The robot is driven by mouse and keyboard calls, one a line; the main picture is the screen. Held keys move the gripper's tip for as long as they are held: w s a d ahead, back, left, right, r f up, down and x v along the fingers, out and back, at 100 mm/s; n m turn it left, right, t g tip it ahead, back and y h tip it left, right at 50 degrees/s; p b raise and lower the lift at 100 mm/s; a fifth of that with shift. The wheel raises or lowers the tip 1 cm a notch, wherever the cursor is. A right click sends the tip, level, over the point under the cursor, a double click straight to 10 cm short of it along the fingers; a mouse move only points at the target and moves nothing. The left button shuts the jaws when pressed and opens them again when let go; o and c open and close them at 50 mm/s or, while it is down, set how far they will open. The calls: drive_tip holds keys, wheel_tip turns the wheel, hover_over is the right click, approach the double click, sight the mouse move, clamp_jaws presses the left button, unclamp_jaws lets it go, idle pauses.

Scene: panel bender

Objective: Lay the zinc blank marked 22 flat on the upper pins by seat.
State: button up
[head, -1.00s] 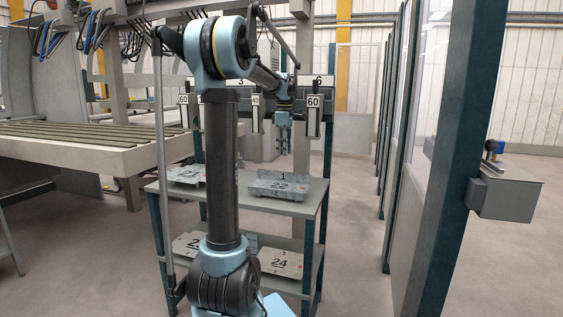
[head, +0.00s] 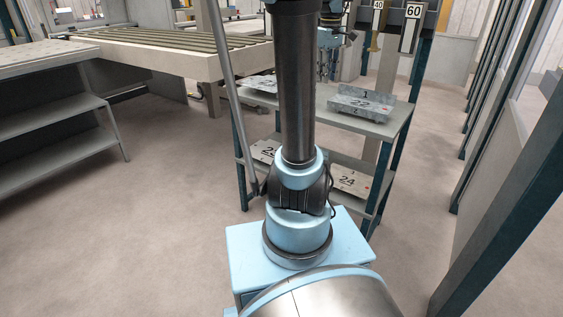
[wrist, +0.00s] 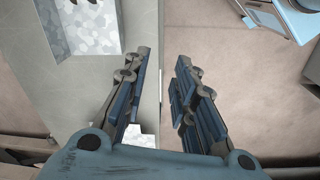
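On the upper shelf of a rack (head: 397,126), a grey spangled sheet (head: 345,107) lies by an upright back marked 1 (head: 379,97). A spangled sheet with part of dark digits also shows at the upper left of the wrist view (wrist: 75,38). My gripper (wrist: 163,56) is open and empty, over the shelf edge, to the right of that sheet. In the head view my gripper (head: 327,68) hangs behind my arm column, left of the sheet. I cannot make out the upper pins.
The lower shelf holds a plate marked 24 (head: 348,180) and another plate (head: 264,151), partly hidden by my arm. Another sheet (head: 263,84) lies at the upper shelf's left. A slatted table (head: 150,58) stands left; posts (head: 520,180) stand right. Floor (head: 140,220) is clear at left.

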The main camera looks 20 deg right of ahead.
drive_tip(key=s+a+f+m+t, duration=0.1)
drive_tip(key=s+a+f+m, duration=0.4)
drive_tip(key=s+a+f, duration=1.4)
wheel_tip(320, 180, down, 2)
drive_tip(key=shift+s+a+f+t, duration=0.15)
drive_tip(key=shift+a+f+t, duration=0.15)
drive_tip(key=shift+a, duration=0.7)
drive_tip(key=shift+w+f, duration=0.15)
drive_tip(key=shift+w, duration=0.3)
